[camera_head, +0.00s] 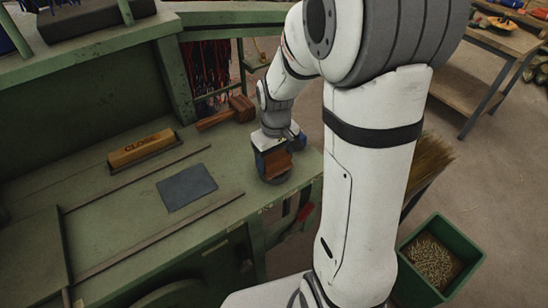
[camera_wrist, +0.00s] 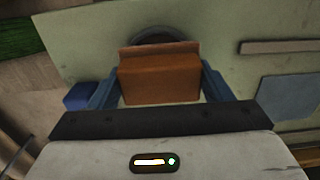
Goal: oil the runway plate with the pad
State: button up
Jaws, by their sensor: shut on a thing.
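My gripper (camera_head: 273,158) is shut on a brown block-shaped pad (camera_wrist: 160,78), which sits between its blue fingers in the wrist view. The gripper is low at the right end of the green bench. A round dark dish (camera_wrist: 163,34) shows just beyond the pad in the wrist view; its dark side also shows under the gripper in the head view. I cannot tell whether the pad touches the dish. A flat blue-grey plate (camera_head: 187,187) lies on the bench to the left of the gripper. It also shows at the right of the wrist view (camera_wrist: 291,101).
A wooden block marked CLOSE (camera_head: 142,149) stands behind the plate. A wooden mallet (camera_head: 227,113) lies near the bench's back post. Thin rails (camera_head: 160,235) run along the bench in front of and behind the plate. A green bin (camera_head: 408,287) stands on the floor at right.

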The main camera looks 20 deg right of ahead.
aim_at(275, 158)
jog(key=shift+r+p, duration=2.5)
jog(key=shift+r, duration=1)
jog(key=shift+f, duration=0.1)
